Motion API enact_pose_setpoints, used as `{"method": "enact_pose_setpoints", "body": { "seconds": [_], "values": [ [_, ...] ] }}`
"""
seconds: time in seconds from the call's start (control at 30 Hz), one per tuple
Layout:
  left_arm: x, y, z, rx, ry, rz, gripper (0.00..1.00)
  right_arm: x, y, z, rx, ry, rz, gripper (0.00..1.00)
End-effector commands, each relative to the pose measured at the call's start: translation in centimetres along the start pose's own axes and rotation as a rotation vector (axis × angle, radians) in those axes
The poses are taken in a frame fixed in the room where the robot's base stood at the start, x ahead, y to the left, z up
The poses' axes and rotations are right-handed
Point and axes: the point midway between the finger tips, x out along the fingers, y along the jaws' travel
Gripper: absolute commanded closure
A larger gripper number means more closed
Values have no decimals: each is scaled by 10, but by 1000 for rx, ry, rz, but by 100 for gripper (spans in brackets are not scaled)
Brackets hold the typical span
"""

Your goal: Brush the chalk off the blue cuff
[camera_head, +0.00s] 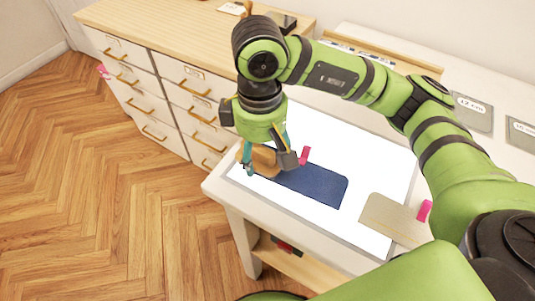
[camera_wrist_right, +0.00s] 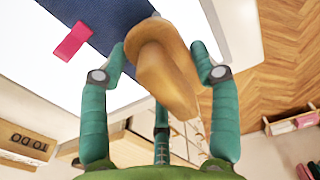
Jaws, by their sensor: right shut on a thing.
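The blue cuff (camera_head: 318,186) lies flat on a bright white panel (camera_head: 384,160) on the table. It also shows at the top of the right wrist view (camera_wrist_right: 105,18). My right gripper (camera_head: 268,164) is shut on a tan wooden brush (camera_wrist_right: 168,70), at the cuff's left end. The brush (camera_head: 258,156) partly covers that end, and whether it touches the cloth I cannot tell. A pink clip (camera_head: 304,155) sits at the cuff's far edge and shows in the wrist view too (camera_wrist_right: 72,41). I cannot make out any chalk on the visible cloth. My left gripper is out of view.
A beige card (camera_head: 390,216) with a pink clip (camera_head: 425,210) lies on the panel's right side. Grey labelled cards (camera_head: 473,113) lie at the back right. A drawer cabinet (camera_head: 165,90) stands behind left. The panel between cuff and beige card is clear.

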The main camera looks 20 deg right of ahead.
Motion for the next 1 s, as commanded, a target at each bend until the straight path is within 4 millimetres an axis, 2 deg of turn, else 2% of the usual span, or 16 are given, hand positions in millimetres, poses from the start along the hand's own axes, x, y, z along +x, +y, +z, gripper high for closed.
{"method": "enact_pose_setpoints", "body": {
  "seconds": [0.27, 0.73, 1.0],
  "values": [
    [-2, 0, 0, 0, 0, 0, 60, -3, 0, 0, 0, 1, 1, 72],
    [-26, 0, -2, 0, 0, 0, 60, -60, 0, 0, 0, 2, 2, 72],
    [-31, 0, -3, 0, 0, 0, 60, -71, 0, 0, 0, 0, 0, 72]
  ]
}}
